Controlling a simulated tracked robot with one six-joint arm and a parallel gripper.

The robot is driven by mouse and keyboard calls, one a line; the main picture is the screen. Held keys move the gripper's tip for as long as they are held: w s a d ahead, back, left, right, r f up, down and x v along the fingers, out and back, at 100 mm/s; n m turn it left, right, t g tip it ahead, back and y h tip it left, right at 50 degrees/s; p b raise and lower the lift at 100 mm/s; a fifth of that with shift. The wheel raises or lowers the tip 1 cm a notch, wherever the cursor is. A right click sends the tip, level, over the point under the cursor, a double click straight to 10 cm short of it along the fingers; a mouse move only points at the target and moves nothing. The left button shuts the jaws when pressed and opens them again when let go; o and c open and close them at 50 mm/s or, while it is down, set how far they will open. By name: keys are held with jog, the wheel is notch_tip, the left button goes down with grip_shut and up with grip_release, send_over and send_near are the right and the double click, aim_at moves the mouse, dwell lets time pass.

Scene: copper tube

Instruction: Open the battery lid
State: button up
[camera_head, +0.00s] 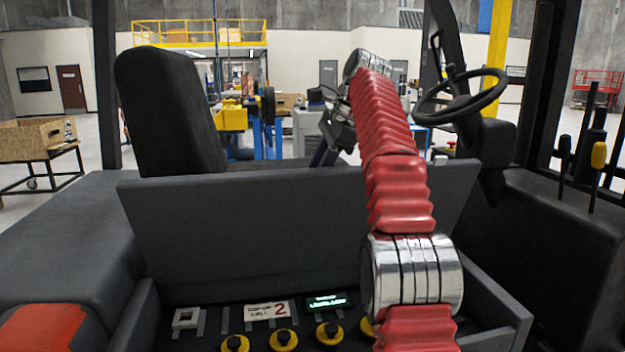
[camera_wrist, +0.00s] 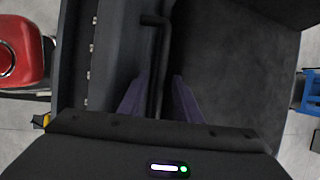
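My gripper (camera_wrist: 157,92) points down with its two purple fingers apart. In the wrist view, a black bar-shaped handle (camera_wrist: 152,50), bent at its far end, lies between the fingers. I see gaps beside the bar, and contact is not clear. The handle runs along a dark surface between a grey panel (camera_wrist: 88,50) and the black seat (camera_wrist: 235,60). This dark surface appears to be the battery lid, but its edges are hard to make out. In the head view, my gripper (camera_head: 325,150) is partly seen beyond the grey panel (camera_head: 240,235), left of my red arm; the handle is hidden.
The seat (camera_head: 168,110) stands left of my gripper. A steering wheel (camera_head: 462,95) and levers (camera_head: 580,150) are at the right. A wooden crate (camera_head: 32,138) on a cart stands far left. A red part (camera_wrist: 20,50) shows at the left in the wrist view.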

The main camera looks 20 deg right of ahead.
aim_at(359, 178)
jog(key=shift+d+r, duration=0.1)
jog(key=shift+r, duration=0.1)
jog(key=shift+s+d, duration=0.3)
jog(key=s+d, duration=0.1)
jog(key=d, duration=0.1)
jog(key=s+d, duration=0.2)
jog(key=d, duration=0.1)
jog(key=s+d, duration=0.2)
jog(key=shift+d, duration=0.25)
jog(key=shift+s+d, duration=0.3)
jog(key=shift+d, duration=0.25)
jog(key=shift+s+d, duration=0.3)
jog(key=shift+d, duration=0.2)
jog(key=shift+s, duration=0.2)
jog(key=shift+a, duration=0.1)
jog(key=shift+c, duration=0.2)
